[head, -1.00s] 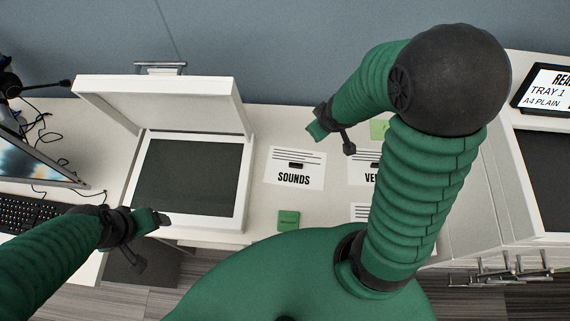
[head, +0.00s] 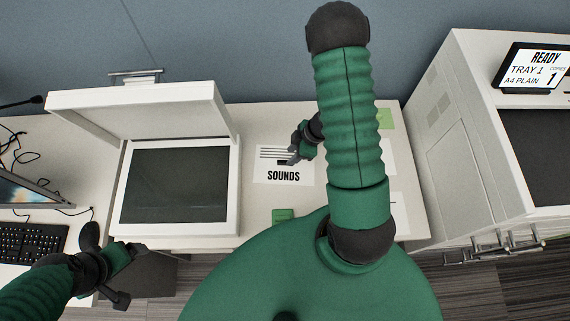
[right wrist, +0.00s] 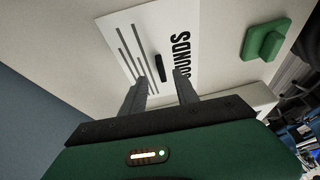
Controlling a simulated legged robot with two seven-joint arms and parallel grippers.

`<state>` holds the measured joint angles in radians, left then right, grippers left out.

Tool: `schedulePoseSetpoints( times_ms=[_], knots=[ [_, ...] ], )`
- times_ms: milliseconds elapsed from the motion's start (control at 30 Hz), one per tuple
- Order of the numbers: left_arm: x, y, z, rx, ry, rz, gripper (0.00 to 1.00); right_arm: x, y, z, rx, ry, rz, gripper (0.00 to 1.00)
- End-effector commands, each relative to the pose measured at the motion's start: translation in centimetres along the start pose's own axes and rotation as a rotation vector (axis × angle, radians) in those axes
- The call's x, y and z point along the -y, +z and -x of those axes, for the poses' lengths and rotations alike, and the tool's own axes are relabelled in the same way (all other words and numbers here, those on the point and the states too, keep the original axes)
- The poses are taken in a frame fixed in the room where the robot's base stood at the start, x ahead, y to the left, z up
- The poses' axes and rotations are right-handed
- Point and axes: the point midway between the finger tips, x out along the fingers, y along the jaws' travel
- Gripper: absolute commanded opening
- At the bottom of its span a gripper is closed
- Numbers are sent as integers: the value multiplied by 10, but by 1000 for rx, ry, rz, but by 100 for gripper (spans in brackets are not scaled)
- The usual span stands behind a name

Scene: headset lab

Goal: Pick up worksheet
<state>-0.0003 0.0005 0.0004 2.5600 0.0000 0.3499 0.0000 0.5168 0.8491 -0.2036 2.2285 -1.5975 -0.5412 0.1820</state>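The white SOUNDS worksheet (head: 283,177) lies flat on the white counter, with a small black tab near its middle. It also shows in the right wrist view (right wrist: 128,42). My right gripper (head: 294,152) is over the worksheet's upper right part. In the right wrist view my two fingers (right wrist: 161,80) are apart and empty, with the black tab (right wrist: 159,68) just beyond and between their tips. I cannot tell whether the tips touch the paper. My left gripper (head: 135,249) is at the lower left, away from the worksheets; its finger gap is not clear.
A scanner (head: 235,190) with its lid raised stands left of the worksheet. A green block (head: 283,214) lies near the counter's front edge. My right arm mostly hides other sheets (head: 398,213). A printer (head: 465,150) with a tray display (head: 535,70) is at right.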

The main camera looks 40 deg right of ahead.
Motion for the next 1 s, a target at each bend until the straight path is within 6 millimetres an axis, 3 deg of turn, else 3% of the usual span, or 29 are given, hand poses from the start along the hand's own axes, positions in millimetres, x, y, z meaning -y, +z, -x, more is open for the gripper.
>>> schedulePoseSetpoints(
  times_ms=[300,567,867,1000],
  knots=[
    [0,3,-12,0,0,1,85,-4,2,-50,-1,-2,-1,36],
    [0,3,-12,0,0,1,85,-5,1,-55,0,1,0,36],
    [0,3,-12,0,0,1,85,-4,1,-55,1,0,0,0],
    [0,3,-12,0,0,1,85,-4,1,-55,0,0,0,0]
  ],
)
